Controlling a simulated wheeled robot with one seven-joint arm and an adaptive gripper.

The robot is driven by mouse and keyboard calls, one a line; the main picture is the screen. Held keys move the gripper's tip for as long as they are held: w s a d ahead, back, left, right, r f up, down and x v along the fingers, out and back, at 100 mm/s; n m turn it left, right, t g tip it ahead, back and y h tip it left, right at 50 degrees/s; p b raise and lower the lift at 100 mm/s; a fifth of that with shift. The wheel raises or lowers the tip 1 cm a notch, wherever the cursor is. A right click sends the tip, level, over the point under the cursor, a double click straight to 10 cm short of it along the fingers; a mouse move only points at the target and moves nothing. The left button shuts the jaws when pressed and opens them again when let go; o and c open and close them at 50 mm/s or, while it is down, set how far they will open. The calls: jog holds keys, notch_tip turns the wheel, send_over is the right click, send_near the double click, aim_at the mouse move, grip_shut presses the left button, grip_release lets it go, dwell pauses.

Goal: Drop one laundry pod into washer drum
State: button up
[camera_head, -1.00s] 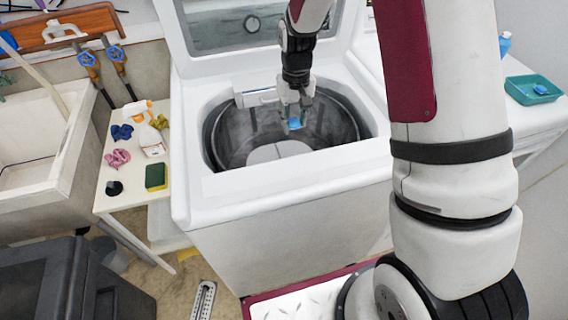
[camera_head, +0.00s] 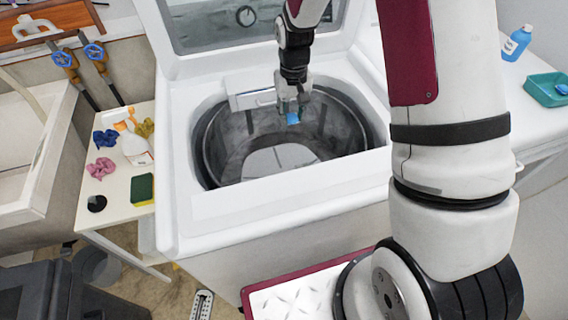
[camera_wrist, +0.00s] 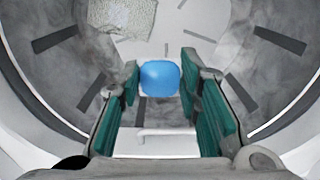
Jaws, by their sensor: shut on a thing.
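The open top-loading washer (camera_head: 330,210) stands in the middle of the head view. Its grey drum (camera_head: 225,145) is open from above, with a pale plate-like base inside. My gripper (camera_head: 291,108) hangs over the drum opening, pointing down. It is shut on a blue laundry pod (camera_head: 293,118). In the wrist view, the pod (camera_wrist: 160,78) sits between the green finger pads, with the drum wall (camera_wrist: 258,75) around it. How far the pod is above the drum base is hard to tell.
The raised lid (camera_head: 220,30) stands behind the drum. A blue bottle (camera_head: 516,43) stands on the right surface. A small table (camera_head: 120,205) at the left holds a spray bottle (camera_head: 137,148), cloths and a sponge (camera_head: 143,189). A sink (camera_head: 35,150) is further left.

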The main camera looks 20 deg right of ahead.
jog(key=shift+f+b, duration=1.05)
jog(key=shift+f, duration=1.7)
jog(key=o, duration=1)
jog(key=shift+c, duration=0.2)
notch_tip(320, 180, up, 12)
